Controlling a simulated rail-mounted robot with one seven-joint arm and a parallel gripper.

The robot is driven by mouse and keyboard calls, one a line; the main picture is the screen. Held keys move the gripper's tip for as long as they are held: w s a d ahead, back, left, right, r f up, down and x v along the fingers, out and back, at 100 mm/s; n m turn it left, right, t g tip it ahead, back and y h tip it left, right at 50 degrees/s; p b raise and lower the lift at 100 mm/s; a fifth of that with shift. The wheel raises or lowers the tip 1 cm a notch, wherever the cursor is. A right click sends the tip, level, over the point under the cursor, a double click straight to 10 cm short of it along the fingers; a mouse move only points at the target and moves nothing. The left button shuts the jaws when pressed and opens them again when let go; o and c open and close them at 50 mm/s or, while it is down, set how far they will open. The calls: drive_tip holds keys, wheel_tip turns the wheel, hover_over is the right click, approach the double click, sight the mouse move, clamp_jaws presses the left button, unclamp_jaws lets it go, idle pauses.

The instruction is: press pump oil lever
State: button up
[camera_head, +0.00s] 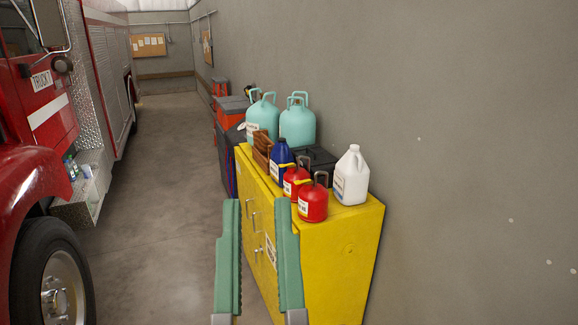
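Two small red cans stand on top of a yellow cabinet (345,235). The front red can (313,205) has a white label and a thin grey loop-like handle or lever (321,177) on top. The other red can (291,187) is just behind it, with a yellow piece on top. Which part is the pump lever is too small to tell for sure. My gripper (257,202) has two green fingers spread apart with nothing between them. It shows in front of the cabinet doors, left of and lower in the picture than the cans.
A white jug (351,177), a blue bottle (281,160), a dark box (318,160) and teal tanks (298,124) crowd the cabinet top. A grey wall (470,120) bounds the right side. A red truck (35,180) stands left; the floor (160,200) between is clear.

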clamp_jaws()
idle(1.4)
